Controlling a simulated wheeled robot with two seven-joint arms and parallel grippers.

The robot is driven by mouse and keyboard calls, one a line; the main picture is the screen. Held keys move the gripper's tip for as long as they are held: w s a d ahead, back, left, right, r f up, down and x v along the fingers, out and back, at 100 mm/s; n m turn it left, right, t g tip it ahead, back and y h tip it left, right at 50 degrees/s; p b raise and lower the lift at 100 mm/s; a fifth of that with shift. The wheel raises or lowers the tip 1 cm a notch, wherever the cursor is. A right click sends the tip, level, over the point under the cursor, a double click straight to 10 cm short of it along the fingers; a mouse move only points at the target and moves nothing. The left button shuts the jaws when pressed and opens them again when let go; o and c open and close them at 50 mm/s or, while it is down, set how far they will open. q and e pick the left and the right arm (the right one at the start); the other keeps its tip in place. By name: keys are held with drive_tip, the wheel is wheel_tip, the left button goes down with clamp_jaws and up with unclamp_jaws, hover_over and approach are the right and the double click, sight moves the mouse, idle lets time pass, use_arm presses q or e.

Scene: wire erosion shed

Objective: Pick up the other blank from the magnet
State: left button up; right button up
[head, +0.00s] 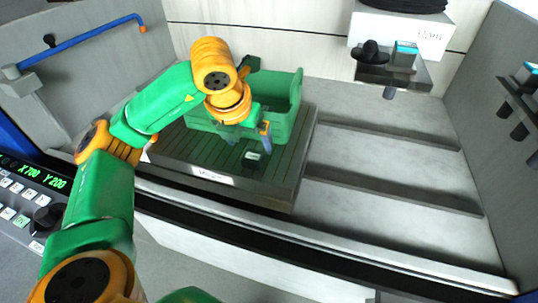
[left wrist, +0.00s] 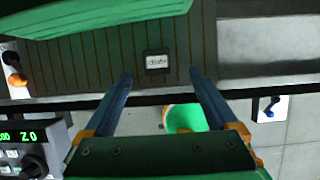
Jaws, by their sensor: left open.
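The magnet (head: 290,165) is a dark grey plate with fine lines, and it also shows in the left wrist view (left wrist: 90,65). One small dark blank (head: 253,156) with a pale marked top lies on it towards the front. In the left wrist view the blank (left wrist: 157,62) shows just beyond and between the fingertips. My left gripper (head: 250,139) is open and empty, above the plate, close to the blank. Its two blue fingers (left wrist: 160,74) are wide apart. My right gripper is not in view.
A green open bin (head: 287,118) stands on the back of the magnet, right behind my left gripper. Bare grey bed with dark slots lies to the right. A back-wall shelf (head: 420,72) holds a black knob-like part and a teal-topped block (head: 404,55). A control panel (head: 25,200) is at the left.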

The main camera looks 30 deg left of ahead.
sight(252, 156)
use_arm(q)
drive_tip(key=shift+a+f, duration=0.25)
drive_tip(key=shift+f, duration=0.1)
drive_tip(key=p+x, duration=0.1)
drive_tip(key=x, duration=0.4)
drive_tip(key=shift+a+f+p, duration=0.2)
drive_tip(key=shift+f+p, duration=0.1)
drive_tip(key=shift+w+d+f, duration=0.1)
drive_tip(key=shift+w+f, duration=0.05)
drive_tip(key=shift+f, duration=0.05)
drive_tip(key=shift+r, duration=0.1)
clamp_jaws()
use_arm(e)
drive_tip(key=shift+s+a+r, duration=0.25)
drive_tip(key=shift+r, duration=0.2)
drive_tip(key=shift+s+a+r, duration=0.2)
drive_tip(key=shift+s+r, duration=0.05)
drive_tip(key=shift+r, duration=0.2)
